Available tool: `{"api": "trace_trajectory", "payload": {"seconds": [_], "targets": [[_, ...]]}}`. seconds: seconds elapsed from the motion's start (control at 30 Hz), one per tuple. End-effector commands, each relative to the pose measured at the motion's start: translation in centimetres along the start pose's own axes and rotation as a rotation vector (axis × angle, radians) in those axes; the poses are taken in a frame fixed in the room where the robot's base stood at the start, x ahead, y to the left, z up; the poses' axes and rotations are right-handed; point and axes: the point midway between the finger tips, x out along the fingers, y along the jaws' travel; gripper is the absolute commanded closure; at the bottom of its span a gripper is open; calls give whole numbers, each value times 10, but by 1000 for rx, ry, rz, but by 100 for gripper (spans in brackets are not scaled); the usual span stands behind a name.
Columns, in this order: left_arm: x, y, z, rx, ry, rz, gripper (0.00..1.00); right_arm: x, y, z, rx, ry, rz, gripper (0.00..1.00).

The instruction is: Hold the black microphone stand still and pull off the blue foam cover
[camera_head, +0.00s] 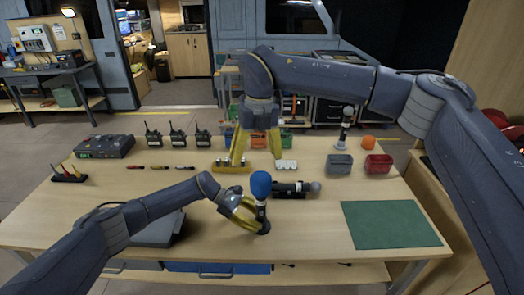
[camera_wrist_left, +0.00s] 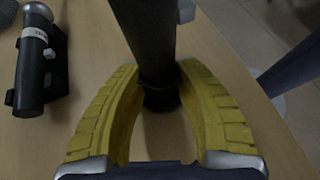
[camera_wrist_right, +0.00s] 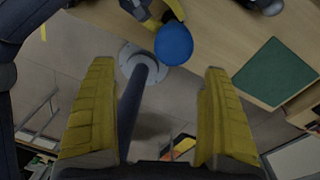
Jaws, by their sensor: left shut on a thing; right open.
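The black microphone stand (camera_head: 262,214) stands upright near the front middle of the table, with the round blue foam cover (camera_head: 261,184) on its top. My left gripper (camera_head: 244,214) is shut on the stand below the cover; in the left wrist view the yellow fingers (camera_wrist_left: 160,95) lie on both sides of the black stand (camera_wrist_left: 150,35). My right gripper (camera_head: 257,150) is open and empty, above and behind the cover, pointing down. In the right wrist view the blue foam cover (camera_wrist_right: 174,43) is beyond the open fingers (camera_wrist_right: 160,90), apart from them.
A dark microphone in a holder (camera_head: 293,188) lies just right of the stand. A grey case (camera_head: 158,228) is to the left, a green mat (camera_head: 390,224) to the right. Grey (camera_head: 339,164) and red (camera_head: 378,164) bins stand at the back right. Radios (camera_head: 177,138) line the back left.

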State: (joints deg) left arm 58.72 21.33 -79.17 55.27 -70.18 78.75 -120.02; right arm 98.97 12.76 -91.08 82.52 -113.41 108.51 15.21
Motion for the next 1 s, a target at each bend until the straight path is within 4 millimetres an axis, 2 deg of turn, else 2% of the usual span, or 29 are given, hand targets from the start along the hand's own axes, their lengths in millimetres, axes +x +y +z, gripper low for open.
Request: {"api": "trace_trajectory", "payload": {"seconds": [0.03, 0.17, 0.27, 0.43, 0.8, 1.0], "targets": [[2, -4, -10, -6, 15, -3, 80, -4, -5, 0, 6, -4, -23, 17], [2, -4, -10, -6, 15, -3, 80, -9, -14, -2, 18, -7, -59, 17], [2, -4, -10, -6, 15, -3, 80, -6, -16, -2, 21, -7, -69, 17], [2, -4, -10, -6, 15, -3, 80, 14, -18, -3, 20, -5, -70, 17], [2, -4, -10, -6, 15, -3, 80, 71, -22, -2, 21, -5, -67, 17], [3, -4, -10, -5, 15, -3, 80, 93, -23, -2, 21, -6, -68, 17]]}}
